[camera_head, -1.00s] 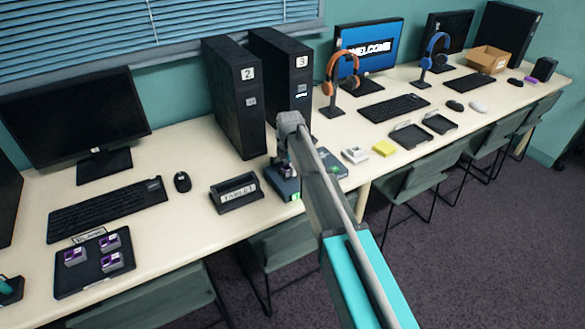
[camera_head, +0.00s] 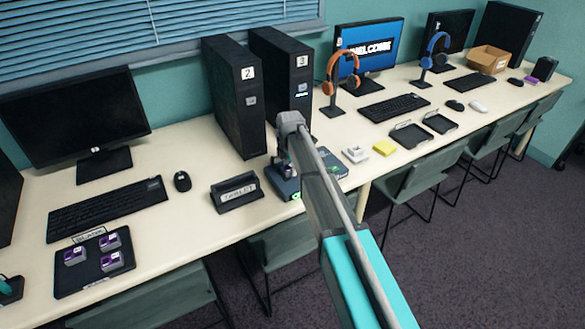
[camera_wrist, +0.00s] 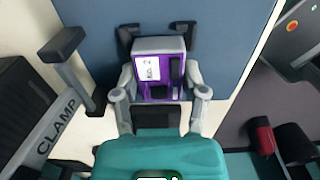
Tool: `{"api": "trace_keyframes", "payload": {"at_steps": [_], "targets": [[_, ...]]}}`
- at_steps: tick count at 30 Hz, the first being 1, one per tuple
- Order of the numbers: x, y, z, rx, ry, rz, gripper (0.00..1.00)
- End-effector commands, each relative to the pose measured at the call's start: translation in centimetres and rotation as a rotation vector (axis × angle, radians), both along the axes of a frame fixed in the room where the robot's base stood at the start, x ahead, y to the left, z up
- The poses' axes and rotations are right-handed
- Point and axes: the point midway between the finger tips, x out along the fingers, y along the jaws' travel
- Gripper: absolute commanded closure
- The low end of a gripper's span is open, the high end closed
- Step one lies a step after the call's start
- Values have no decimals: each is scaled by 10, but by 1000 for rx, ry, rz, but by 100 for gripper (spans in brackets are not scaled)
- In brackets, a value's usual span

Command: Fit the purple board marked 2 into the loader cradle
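The purple board marked 2 (camera_wrist: 146,87) shows in the wrist view with a white label and a grey top edge. My gripper (camera_wrist: 160,82) has a finger on each side of it and looks shut on it. Black upright pieces, apparently the loader cradle (camera_wrist: 127,38), stand just beyond the board on a blue surface (camera_wrist: 223,45). I cannot tell whether the board is seated between them. In the head view my gripper (camera_head: 283,166) is low over a dark blue unit (camera_head: 285,188) with a green light; the arm partly hides it and the board.
A grey bar lettered CLAMP (camera_wrist: 52,128) with a black handle is close left of my gripper. A dark tray (camera_head: 72,284) holds three purple pieces. Black towers (camera_head: 235,100) stand behind. Chairs line the table's front.

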Motion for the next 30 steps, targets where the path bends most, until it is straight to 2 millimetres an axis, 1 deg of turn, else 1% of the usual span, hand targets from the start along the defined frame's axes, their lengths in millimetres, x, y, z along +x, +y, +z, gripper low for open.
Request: {"api": "trace_keyframes", "payload": {"at_steps": [1,5,6,7,20,30], "targets": [[0,0,0,0,0,0,39],[0,0,0,0,0,0,15],[0,0,0,0,0,0,7],[0,0,0,0,0,0,4],[0,0,1,0,0,0,4],[0,0,14,0,0,0,4]]}}
